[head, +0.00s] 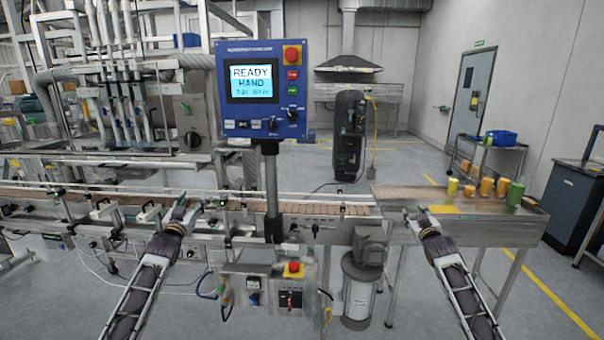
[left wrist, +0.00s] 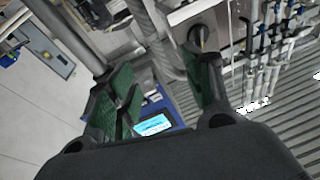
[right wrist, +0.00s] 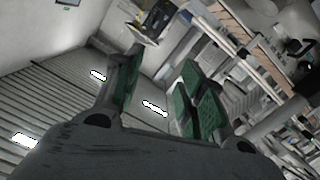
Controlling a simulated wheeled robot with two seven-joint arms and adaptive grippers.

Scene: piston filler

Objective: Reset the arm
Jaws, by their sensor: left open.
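My left gripper (head: 186,212) is raised in front of the conveyor, left of the control panel's post. In the left wrist view its green-padded fingers (left wrist: 162,88) stand apart with nothing between them. My right gripper (head: 422,217) is raised in front of the left end of the metal table at the right. In the right wrist view its green-padded fingers (right wrist: 155,88) also stand apart and hold nothing. Both arms reach forward from the bottom of the head view, spread to either side.
A blue control panel (head: 262,90) reading READY HAND stands on a post. The conveyor (head: 330,208) runs across the front. A lower box with a red button (head: 292,268) hangs below it. Several yellow and green containers (head: 487,188) stand on the right table (head: 480,208).

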